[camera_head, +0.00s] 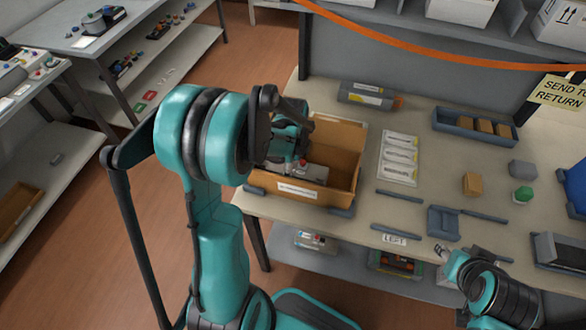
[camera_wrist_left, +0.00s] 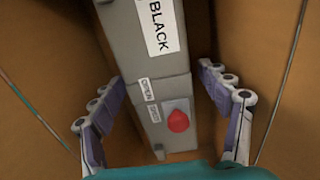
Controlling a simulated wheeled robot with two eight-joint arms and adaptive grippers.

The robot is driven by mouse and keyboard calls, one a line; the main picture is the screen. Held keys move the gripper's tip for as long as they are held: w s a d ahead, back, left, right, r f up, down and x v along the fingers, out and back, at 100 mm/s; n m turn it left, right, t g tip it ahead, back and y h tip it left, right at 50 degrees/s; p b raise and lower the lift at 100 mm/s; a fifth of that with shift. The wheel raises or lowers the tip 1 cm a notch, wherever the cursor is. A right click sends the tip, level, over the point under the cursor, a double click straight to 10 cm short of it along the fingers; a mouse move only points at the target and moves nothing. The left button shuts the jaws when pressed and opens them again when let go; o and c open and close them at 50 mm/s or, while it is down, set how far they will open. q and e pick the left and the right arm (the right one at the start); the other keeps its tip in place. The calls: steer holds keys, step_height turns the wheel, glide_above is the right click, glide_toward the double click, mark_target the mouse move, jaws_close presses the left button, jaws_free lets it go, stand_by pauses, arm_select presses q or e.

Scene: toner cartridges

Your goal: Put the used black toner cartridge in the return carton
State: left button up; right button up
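The return carton (camera_head: 345,142) is an open brown box with a white label, on the left part of the table. A grey cartridge (camera_head: 305,171) lies inside it, partly hidden by my left arm. In the left wrist view this cartridge (camera_wrist_left: 148,62) carries a BLACK label and a red round part, with brown carton walls on both sides. My left gripper (camera_wrist_left: 158,80) is open, one finger on each side of the cartridge, with a narrow gap at each side. My right gripper (camera_head: 443,252) is over the table's front edge; its fingers are too small to read.
Another grey cartridge (camera_head: 365,95) with an orange end lies behind the carton. A white label sheet (camera_head: 398,158), a blue tray (camera_head: 440,118) with small boxes, and a blue holder (camera_head: 443,222) stand to the right. An orange strap (camera_head: 410,46) crosses above the table.

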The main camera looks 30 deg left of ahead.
arm_select(q)
steer(key=shift+r, duration=0.25)
step_height(320, 180, up, 11)
steer(key=p, duration=0.4)
steer(key=s+d+r+n+t, duration=0.7)
steer(key=s+d+n, duration=0.3)
steer(key=n, duration=0.5)
steer(key=shift+s+d+r, duration=0.3)
steer(key=shift+s, duration=0.25)
steer(key=shift+f, duration=0.1)
